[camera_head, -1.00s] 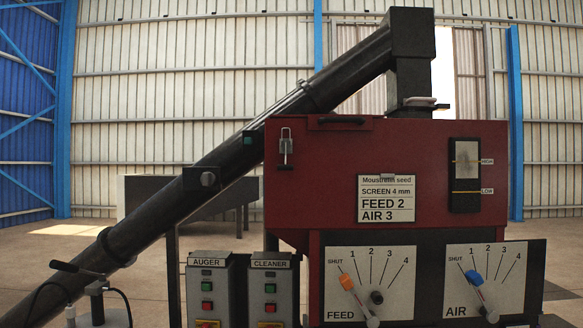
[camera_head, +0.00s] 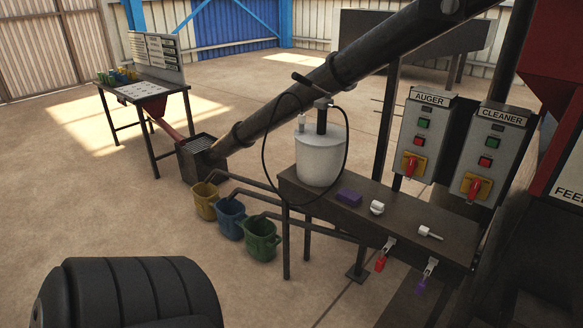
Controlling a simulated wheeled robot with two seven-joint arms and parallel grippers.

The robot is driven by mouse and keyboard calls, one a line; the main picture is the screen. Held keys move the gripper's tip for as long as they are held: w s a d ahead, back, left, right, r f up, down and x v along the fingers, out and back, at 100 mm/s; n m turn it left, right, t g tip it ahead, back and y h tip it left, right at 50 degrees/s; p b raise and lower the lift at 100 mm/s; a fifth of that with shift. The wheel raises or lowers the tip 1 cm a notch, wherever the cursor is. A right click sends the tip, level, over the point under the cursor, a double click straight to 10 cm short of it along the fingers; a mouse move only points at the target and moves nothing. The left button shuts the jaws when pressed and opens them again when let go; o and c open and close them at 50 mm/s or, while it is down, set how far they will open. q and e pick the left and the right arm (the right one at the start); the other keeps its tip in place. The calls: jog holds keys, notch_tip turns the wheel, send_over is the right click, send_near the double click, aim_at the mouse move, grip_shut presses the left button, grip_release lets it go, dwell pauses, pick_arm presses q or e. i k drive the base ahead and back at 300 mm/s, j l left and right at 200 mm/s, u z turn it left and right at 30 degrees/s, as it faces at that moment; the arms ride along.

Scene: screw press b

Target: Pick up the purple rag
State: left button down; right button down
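A small purple folded item, which looks like the purple rag (camera_head: 349,197), lies on the dark bench (camera_head: 400,222) just right of the white drum (camera_head: 320,158). It looks flat and block-like, and nothing covers it. Neither of my grippers is in view. A black ribbed part, which seems to be mine, shows at the lower left, well away from the rag.
A white knob (camera_head: 377,208) and a white fitting (camera_head: 430,234) lie right of the rag. Yellow, blue and green buckets (camera_head: 262,240) stand left. The auger tube (camera_head: 345,72) slants overhead.

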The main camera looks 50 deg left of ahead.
aim_at(352, 198)
jog(key=u, duration=1.25)
jog(key=z, duration=1.35)
jog(key=u, duration=1.35)
